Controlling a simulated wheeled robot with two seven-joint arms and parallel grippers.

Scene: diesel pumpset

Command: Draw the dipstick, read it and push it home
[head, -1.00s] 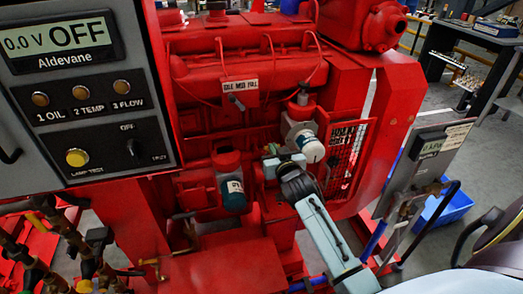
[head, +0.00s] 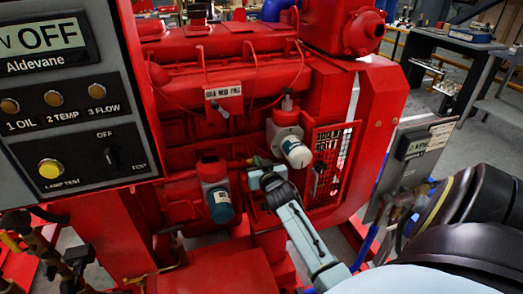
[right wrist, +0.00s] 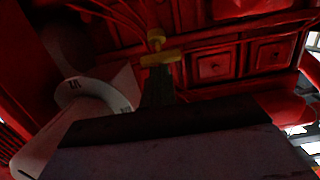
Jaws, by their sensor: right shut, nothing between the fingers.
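A small yellow T-shaped handle (right wrist: 158,55), which looks like the dipstick's, stands against the red engine in the right wrist view. Its lower part is hidden behind the dark fingers of my right gripper (right wrist: 160,88). The handle shows beyond the fingertips, not between them; whether they touch it I cannot tell. In the head view my right gripper (head: 264,174) is at the front of the red engine (head: 190,125), between two white-and-teal filters. It is shut and empty. I cannot make out the dipstick clearly in the head view.
One filter (head: 298,152) is right of the gripper, another (head: 220,204) left of it. A grey control panel (head: 75,100) stands at the left. A red mesh guard (head: 330,165) and a grey meter box (head: 425,145) are at the right. A dark bench (head: 455,45) stands behind.

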